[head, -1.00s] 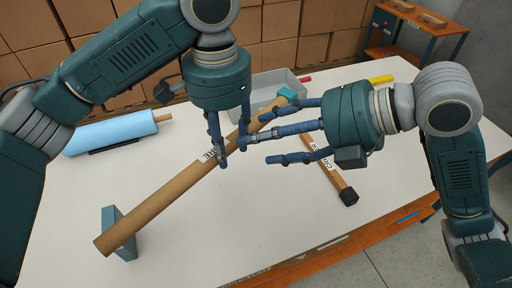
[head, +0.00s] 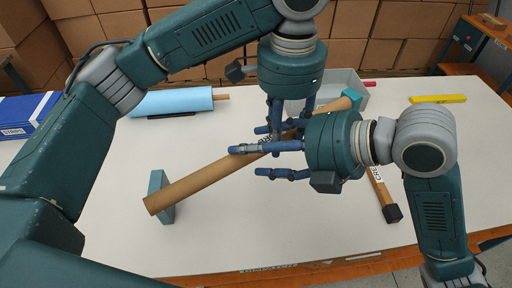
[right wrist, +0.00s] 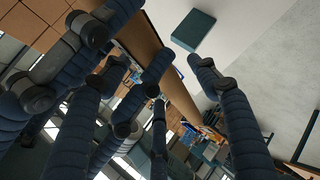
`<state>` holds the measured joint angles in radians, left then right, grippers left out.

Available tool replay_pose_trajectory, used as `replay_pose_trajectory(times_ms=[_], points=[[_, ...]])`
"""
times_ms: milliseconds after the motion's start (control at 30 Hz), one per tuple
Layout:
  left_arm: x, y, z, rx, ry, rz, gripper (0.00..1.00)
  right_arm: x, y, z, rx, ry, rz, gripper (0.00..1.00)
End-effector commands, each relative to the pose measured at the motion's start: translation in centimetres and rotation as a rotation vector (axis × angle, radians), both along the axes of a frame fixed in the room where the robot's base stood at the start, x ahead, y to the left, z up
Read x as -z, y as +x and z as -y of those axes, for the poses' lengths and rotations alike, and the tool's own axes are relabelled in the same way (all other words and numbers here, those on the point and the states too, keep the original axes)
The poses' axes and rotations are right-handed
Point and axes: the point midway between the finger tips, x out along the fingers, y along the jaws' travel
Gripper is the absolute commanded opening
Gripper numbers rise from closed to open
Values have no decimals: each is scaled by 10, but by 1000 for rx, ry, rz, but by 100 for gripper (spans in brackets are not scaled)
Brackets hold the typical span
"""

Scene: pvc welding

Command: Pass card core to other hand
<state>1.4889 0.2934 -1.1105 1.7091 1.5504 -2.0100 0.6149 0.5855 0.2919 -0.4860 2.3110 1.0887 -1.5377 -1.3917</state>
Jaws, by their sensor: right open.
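The card core, a long brown tube (head: 200,180), lies diagonally across the table in the head view. Its near-left end is at one teal block (head: 158,190) and its far end is by another teal block (head: 351,98). It also shows as a brown band in the right wrist view (right wrist: 140,38). My left gripper (head: 291,118) points down over the core, fingers straddling it; whether they grip is hidden. My right gripper (head: 262,160) points left, fingers spread open, above and across the core close to the left fingers. Its fingers partly hide the core's label.
A grey bin (head: 345,78) stands behind the core. A blue roll (head: 170,101) is at the back left, with a blue box (head: 25,113) beyond. A yellow item (head: 438,99) lies back right. The front table is clear.

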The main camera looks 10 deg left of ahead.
Motion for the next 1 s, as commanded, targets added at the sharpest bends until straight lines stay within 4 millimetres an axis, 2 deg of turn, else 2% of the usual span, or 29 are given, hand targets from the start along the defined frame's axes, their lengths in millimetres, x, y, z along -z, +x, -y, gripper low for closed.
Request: replay_pose_trajectory(times_ms=[133,400,467,667,733,767,800,867,1000], points=[[0,0,0,0,-1,1,7,5,2,-7,1,0,-1,60],[0,0,0,0,-1,1,7,5,2,-8,1,0,0,60],[0,0,0,0,-1,1,7,5,2,-8,1,0,0,50],[-1,0,0,-1,0,1,7,6,1,-7,-1,-1,-1,10],[-1,1,0,-2,0,3,7,6,1,-7,-3,-3,-2,6],[-1,1,0,-2,0,3,44,6,1,-8,-3,-2,-1,6],[-1,1,-1,-3,0,3,52,6,1,-8,-3,-2,-1,6],[-1,1,-1,-3,1,4,60,6,1,-7,-2,-2,-1,6],[-1,1,0,-2,1,2,60,5,1,-7,-1,-2,0,6]])
